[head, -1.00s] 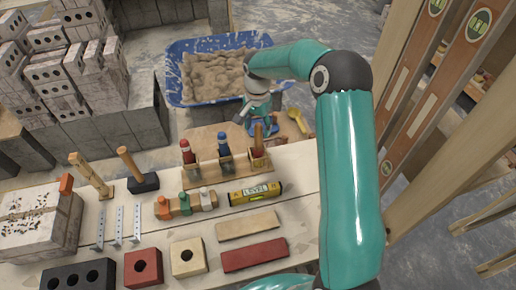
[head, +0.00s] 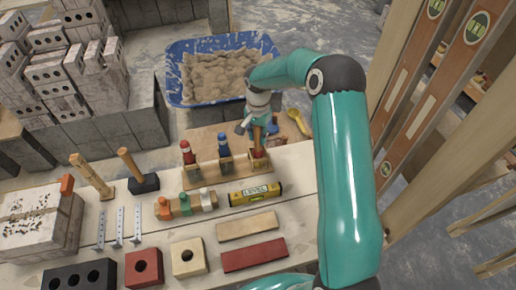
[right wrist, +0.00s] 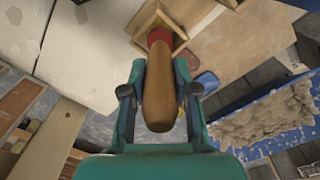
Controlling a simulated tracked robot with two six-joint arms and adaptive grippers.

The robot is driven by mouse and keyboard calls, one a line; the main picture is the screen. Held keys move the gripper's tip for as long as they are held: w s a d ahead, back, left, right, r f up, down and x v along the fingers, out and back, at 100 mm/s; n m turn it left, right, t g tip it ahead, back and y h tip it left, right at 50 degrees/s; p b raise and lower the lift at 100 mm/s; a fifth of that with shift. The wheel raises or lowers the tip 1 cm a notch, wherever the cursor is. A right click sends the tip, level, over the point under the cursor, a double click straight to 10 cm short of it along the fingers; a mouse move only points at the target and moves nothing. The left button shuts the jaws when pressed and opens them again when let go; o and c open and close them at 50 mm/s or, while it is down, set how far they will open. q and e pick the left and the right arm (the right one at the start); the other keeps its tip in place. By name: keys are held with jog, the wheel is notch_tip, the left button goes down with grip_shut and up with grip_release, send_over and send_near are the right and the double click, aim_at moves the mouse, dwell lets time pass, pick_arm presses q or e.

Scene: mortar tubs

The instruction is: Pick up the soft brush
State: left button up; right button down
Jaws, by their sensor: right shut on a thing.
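The soft brush (head: 257,135) stands upright in the right-hand slot of the wooden rack (head: 239,169) in the head view. In the right wrist view its brown wooden handle (right wrist: 159,88) points toward the camera. My left gripper is not in view.
Red-topped (head: 187,151) and blue-topped (head: 224,146) tools stand close by in the rack. A yellow level (head: 255,194) lies in front. A blue mortar tub (head: 222,99) is behind. Tall wooden posts and levels (head: 466,60) stand at the right.

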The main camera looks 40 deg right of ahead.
jog(key=shift+r, duration=0.15)
notch_tip(320, 180, up, 20)
dwell(0.7)
jog(key=c, duration=1.6)
grip_release()
grip_shut()
